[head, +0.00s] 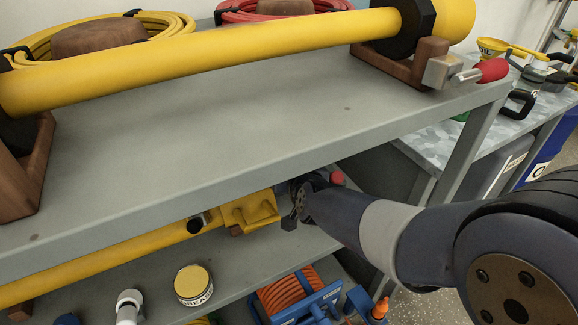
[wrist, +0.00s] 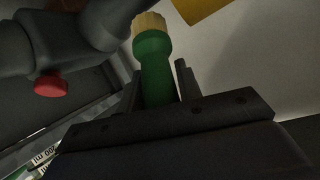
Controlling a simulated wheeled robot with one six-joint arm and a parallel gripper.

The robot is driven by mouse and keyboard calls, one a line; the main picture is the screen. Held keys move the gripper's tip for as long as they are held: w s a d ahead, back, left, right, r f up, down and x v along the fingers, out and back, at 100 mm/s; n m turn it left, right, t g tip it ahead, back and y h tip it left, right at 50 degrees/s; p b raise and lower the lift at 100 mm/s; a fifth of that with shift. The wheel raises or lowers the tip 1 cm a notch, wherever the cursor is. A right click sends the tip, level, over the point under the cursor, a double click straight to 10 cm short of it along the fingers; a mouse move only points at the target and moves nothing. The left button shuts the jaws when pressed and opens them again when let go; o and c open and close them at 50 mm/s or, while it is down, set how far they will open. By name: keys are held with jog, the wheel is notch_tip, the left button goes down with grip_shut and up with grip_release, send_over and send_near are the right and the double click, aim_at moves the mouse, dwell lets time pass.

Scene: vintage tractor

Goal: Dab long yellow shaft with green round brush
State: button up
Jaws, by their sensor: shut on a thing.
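A long yellow shaft (head: 210,59) lies across the top of the grey bench, resting on wooden cradles. A second long yellow bar (head: 110,262) with a yellow bracket (head: 250,212) lies on the lower shelf. In the wrist view, my gripper (wrist: 160,88) is shut on the green round brush (wrist: 153,62), whose pale bristles (wrist: 150,22) point away from the fingers. A yellow surface (wrist: 198,8) shows just beyond the bristles; contact cannot be told. In the head view, my gripper (head: 297,205) is under the bench top near the yellow bracket, and the brush is not clearly visible.
The bench top (head: 250,110) overhangs my arm. A grease tin (head: 194,284), a white fitting (head: 129,306) and a blue reel with orange hose (head: 290,295) are below. A red-handled hammer (head: 465,72) lies by the right cradle. Coiled yellow cable (head: 165,22) lies behind the upper shaft.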

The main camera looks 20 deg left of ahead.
jog(key=shift+f+b, duration=0.6)
jog(key=shift+f, duration=0.15)
jog(key=shift+w+d+f+b, duration=0.1)
jog(key=shift+w+d+b, duration=0.15)
jog(key=shift+b, duration=0.35)
jog(key=w+d+b, duration=0.1)
jog(key=b, duration=0.2)
jog(key=w+d+b, duration=0.1)
jog(key=b, duration=0.1)
jog(key=shift+w+b, duration=0.35)
jog(key=shift+b, duration=0.05)
jog(key=shift+r, duration=0.25)
jog(key=s+a+p, duration=0.2)
jog(key=p, duration=0.6)
jog(key=shift+s+a, duration=0.15)
jog(key=shift+s, duration=0.25)
jog(key=shift+s+a+f, duration=0.1)
jog(key=shift+s, duration=0.1)
